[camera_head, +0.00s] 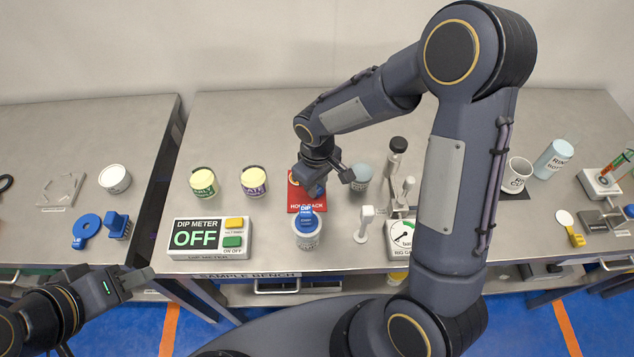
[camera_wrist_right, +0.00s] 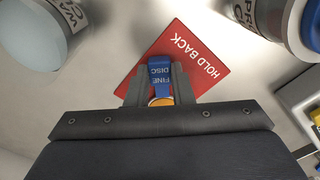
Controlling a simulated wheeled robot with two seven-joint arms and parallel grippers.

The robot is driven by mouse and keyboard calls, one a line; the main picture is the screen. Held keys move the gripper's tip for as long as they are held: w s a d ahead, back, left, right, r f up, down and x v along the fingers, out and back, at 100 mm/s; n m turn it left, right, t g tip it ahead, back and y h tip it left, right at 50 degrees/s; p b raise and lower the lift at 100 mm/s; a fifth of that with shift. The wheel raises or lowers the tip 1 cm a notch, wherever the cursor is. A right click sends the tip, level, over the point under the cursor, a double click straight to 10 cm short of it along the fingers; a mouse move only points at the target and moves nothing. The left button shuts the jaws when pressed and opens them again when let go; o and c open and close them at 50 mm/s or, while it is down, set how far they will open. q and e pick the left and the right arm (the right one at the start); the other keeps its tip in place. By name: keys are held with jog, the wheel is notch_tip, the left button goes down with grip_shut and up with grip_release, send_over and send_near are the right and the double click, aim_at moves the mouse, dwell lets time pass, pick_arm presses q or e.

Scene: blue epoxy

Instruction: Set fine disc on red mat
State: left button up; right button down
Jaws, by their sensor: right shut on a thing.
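The red mat (camera_head: 293,200), marked HOLD BACK, lies on the middle bench; it also shows in the right wrist view (camera_wrist_right: 215,75). My right gripper (camera_head: 326,182) is over the mat, shut on the fine disc. In the right wrist view the fine disc (camera_wrist_right: 158,72) shows a blue labelled tab between the fingers (camera_wrist_right: 158,88), with an orange part below it. The disc is over the mat; I cannot tell whether it touches it. My left gripper (camera_head: 145,274) is at the lower left, away from the mat; its jaw opening is not clear.
A white pot with a blue DIP top (camera_head: 306,236) stands just in front of the mat. A pale blue-topped cup (camera_head: 362,174) is right of it. Two yellow-topped jars (camera_head: 254,182) and a dip meter reading OFF (camera_head: 208,240) are left. A dial rig (camera_head: 400,238) stands right.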

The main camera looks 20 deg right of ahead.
jog(key=shift+f, duration=0.1)
jog(key=shift+f, duration=0.15)
jog(key=c, duration=1.3)
grip_release()
notch_tip(320, 180, up, 12)
jog(key=shift+s+d+r+m+t+y, duration=0.65)
jog(key=shift+s+d+r+m+t, duration=0.45)
jog(key=shift+s, duration=2.05)
jog(key=shift+s+d+r+m+t+y, duration=0.7)
jog(key=shift+s+m, duration=0.75)
jog(key=shift+s, duration=1.7)
jog(key=shift+s+d+r+m+t+y, duration=0.55)
jog(key=shift+s+d+r+m+t, duration=0.6)
jog(key=shift+s, duration=2)
